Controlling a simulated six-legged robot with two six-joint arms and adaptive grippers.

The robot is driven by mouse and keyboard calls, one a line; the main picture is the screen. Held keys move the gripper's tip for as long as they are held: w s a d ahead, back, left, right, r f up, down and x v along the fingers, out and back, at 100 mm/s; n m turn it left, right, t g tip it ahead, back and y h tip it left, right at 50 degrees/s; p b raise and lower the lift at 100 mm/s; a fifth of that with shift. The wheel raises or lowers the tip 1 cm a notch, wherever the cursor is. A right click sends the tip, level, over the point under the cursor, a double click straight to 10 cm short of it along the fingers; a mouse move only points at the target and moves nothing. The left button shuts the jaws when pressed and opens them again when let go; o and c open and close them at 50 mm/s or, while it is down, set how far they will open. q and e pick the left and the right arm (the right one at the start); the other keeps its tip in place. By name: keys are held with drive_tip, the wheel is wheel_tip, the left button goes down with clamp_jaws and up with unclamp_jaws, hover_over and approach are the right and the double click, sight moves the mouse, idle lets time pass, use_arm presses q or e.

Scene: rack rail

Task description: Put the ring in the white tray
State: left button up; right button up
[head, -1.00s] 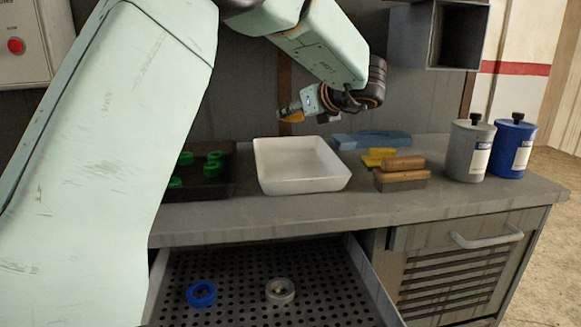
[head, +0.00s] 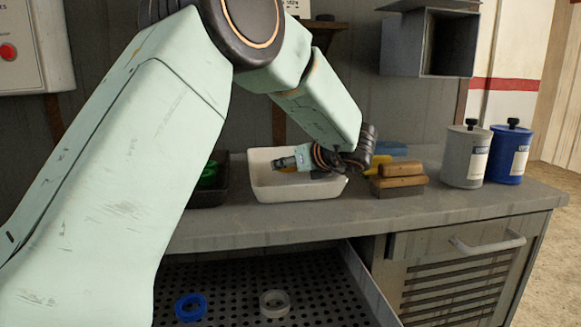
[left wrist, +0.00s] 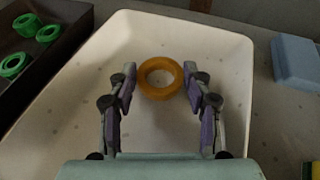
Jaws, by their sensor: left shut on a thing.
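The orange ring (left wrist: 160,77) is between the fingertips of my left gripper (left wrist: 161,84) in the left wrist view. My left gripper is shut on it. The white tray (head: 300,192) stands on the bench, and its pale floor fills most of the left wrist view (left wrist: 75,125). I cannot tell whether the ring touches the tray floor. My right gripper is in neither view.
A dark tray (head: 212,195) with green rings (left wrist: 48,33) stands left of the white tray. Wood-topped brushes (head: 400,170), a blue block (left wrist: 296,60) and grey (head: 466,155) and blue bottles (head: 508,153) are to the right. The open drawer below holds a blue ring (head: 190,307) and a pale ring (head: 274,303).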

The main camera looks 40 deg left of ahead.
use_arm(q)
drive_tip(key=shift+a+r, duration=0.1)
drive_tip(key=shift+s, duration=0.15)
drive_tip(key=o, duration=1.1)
drive_tip(key=shift+o, duration=0.2)
